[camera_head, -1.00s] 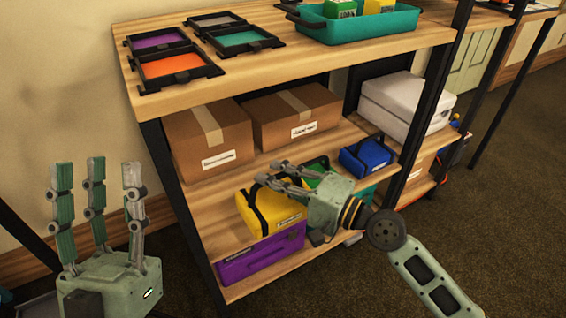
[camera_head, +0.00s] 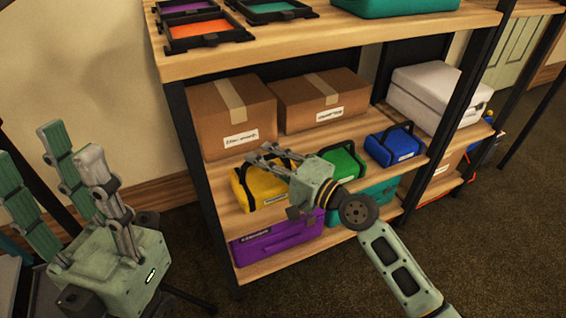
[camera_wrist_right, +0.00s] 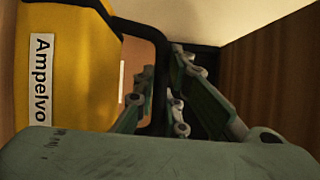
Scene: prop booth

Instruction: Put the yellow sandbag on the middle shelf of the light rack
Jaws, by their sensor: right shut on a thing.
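The yellow sandbag (camera_head: 256,190) is at the left front of the middle shelf (camera_head: 219,205) of the light rack. It looks upright; whether its full weight rests on the board cannot be told. My right gripper (camera_head: 269,154) is shut on its black handle from above. In the right wrist view, the sandbag (camera_wrist_right: 75,75) with a white label fills the left side, and its handle passes between the fingers of the right gripper (camera_wrist_right: 160,85). My left gripper (camera_head: 70,175) is open and empty, fingers upright, left of the rack.
A green bag (camera_head: 345,160) and a blue bag (camera_head: 392,146) stand right of the sandbag. Cardboard boxes (camera_head: 232,115) (camera_head: 320,98) sit behind. A purple case (camera_head: 275,238) lies on the lower shelf. The top shelf (camera_head: 300,45) overhangs. A black post (camera_head: 200,170) bounds the left.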

